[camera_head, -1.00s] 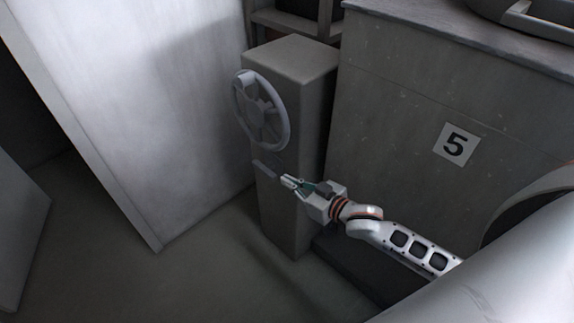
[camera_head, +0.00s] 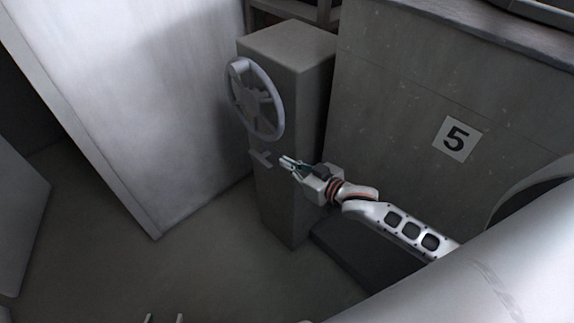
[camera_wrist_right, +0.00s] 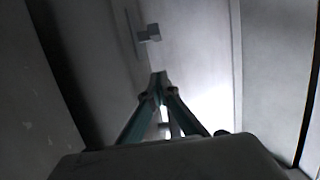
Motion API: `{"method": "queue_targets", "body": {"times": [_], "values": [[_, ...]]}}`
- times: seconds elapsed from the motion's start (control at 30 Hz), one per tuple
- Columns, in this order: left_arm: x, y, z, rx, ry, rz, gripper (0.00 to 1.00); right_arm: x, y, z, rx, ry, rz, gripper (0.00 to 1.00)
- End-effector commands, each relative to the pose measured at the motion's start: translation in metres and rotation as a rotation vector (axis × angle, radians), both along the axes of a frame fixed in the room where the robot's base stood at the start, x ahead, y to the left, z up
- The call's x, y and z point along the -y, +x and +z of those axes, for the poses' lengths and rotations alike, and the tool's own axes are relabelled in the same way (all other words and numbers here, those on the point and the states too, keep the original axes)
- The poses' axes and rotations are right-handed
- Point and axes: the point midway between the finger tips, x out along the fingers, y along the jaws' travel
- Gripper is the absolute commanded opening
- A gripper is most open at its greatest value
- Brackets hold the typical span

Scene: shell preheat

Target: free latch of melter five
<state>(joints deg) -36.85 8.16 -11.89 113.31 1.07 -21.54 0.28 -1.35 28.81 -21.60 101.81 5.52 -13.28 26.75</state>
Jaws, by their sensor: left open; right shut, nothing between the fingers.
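The melter's grey side wall bears a plate with the number 5 (camera_head: 457,139). Beside it stands a grey post with a handwheel (camera_head: 255,99) on its front. A small grey latch (camera_head: 262,159) sits on the post below the wheel. It also shows in the right wrist view (camera_wrist_right: 150,33), beyond my fingertips. My right gripper (camera_head: 285,162) is shut and empty, just right of the latch, with a small apparent gap; the wrist view also shows its closed tips (camera_wrist_right: 158,78). Of my left gripper (camera_head: 164,318), only two spread fingertips show at the bottom edge.
A large pale panel (camera_head: 140,100) stands left of the post. Another pale slab (camera_head: 20,220) is at the far left edge. The floor (camera_head: 210,250) between them and the post is clear. A dark low ledge (camera_head: 350,255) runs along the melter's foot.

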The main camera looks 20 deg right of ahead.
Motion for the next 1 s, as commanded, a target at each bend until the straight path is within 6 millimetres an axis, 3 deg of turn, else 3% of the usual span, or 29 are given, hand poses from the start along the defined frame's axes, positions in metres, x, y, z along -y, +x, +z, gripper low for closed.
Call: {"method": "queue_targets", "body": {"times": [0.43,0.63,1.0], "values": [[-0.002,0.000,-0.011,0.003,0.012,-0.002,0.44,-0.026,0.073,-0.024,-0.002,-0.001,-0.001,0.00],[-0.005,0.005,-0.015,0.010,0.023,-0.001,0.44,-0.026,0.069,-0.053,-0.005,0.001,-0.001,0.00],[-0.007,0.011,-0.011,0.023,0.026,0.000,0.44,-0.025,0.070,-0.059,0.000,0.000,0.000,0.00]]}}
